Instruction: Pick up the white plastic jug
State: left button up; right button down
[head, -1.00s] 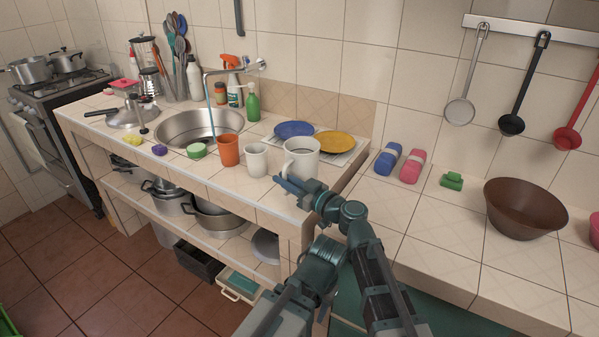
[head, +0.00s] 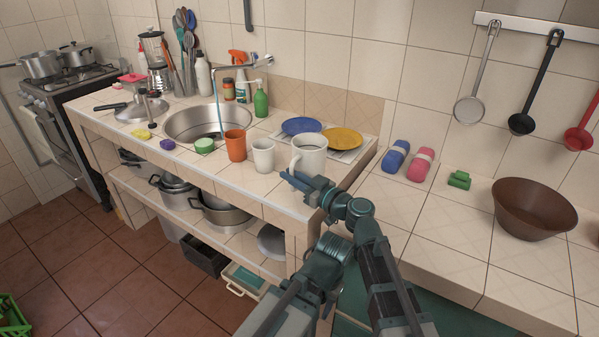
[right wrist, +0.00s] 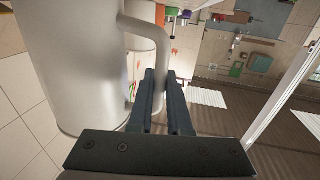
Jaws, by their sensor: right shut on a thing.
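The white plastic jug (head: 308,158) is upright at the front right of the sink counter. Its large pale body fills the left of the right wrist view (right wrist: 75,65). My right gripper (head: 288,178) is at the near side of the jug, its fingers level. In the right wrist view its fingers (right wrist: 161,90) are at the jug's handle (right wrist: 150,58), shut on it. The gripper hides the jug's base in the head view, so I cannot tell whether it touches the counter. My left gripper is not in view.
A white cup (head: 263,156) and an orange cup (head: 235,145) stand just left of the jug. A blue plate (head: 300,126) and a yellow plate (head: 342,139) lie behind it. A brown bowl (head: 533,210) is on the right counter, with clear tiles before it.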

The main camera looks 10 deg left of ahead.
jog(key=shift+r, duration=0.15)
notch_tip(320, 180, up, 10)
jog(key=p, duration=1)
jog(key=c, duration=1.4)
grip_release()
grip_shut()
